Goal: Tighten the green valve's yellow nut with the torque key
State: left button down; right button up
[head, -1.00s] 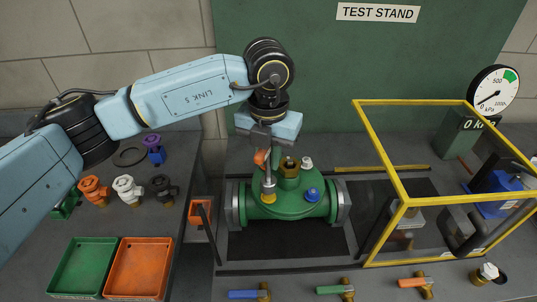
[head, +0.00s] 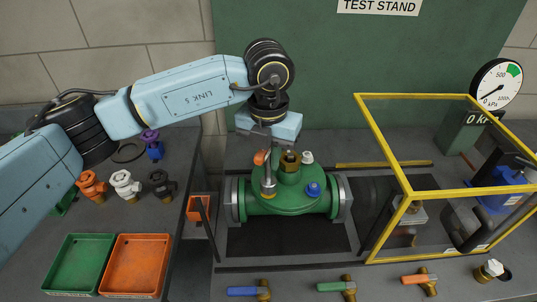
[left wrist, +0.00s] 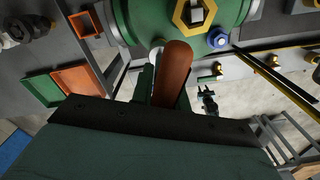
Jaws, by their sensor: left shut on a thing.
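The green valve (head: 300,203) lies across the test stand, with a brass fitting (head: 290,160), a white cap and a blue cap on top. My left gripper (head: 266,148) points down above the valve's left part and is shut on the torque key. The orange-brown handle (left wrist: 177,65) shows between the fingers in the left wrist view. The right gripper is not in view.
A yellow-framed clear guard (head: 408,195) stands open to the right of the valve. A gauge (head: 496,84) is behind it. Green (head: 80,262) and orange (head: 136,265) trays lie at the left, with small valves behind. Handled valves line the front edge.

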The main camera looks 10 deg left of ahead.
pick_arm(q)
jog(key=shift+f+b, duration=0.5)
jog(key=shift+f, duration=0.1)
jog(key=c, duration=1.3)
grip_release()
jog(key=shift+r+p, duration=0.7)
jog(key=shift+r, duration=0.6)
jog(key=shift+f+b, duration=0.15)
jog(key=shift+b, duration=0.25)
jog(key=shift+m, duration=0.3)
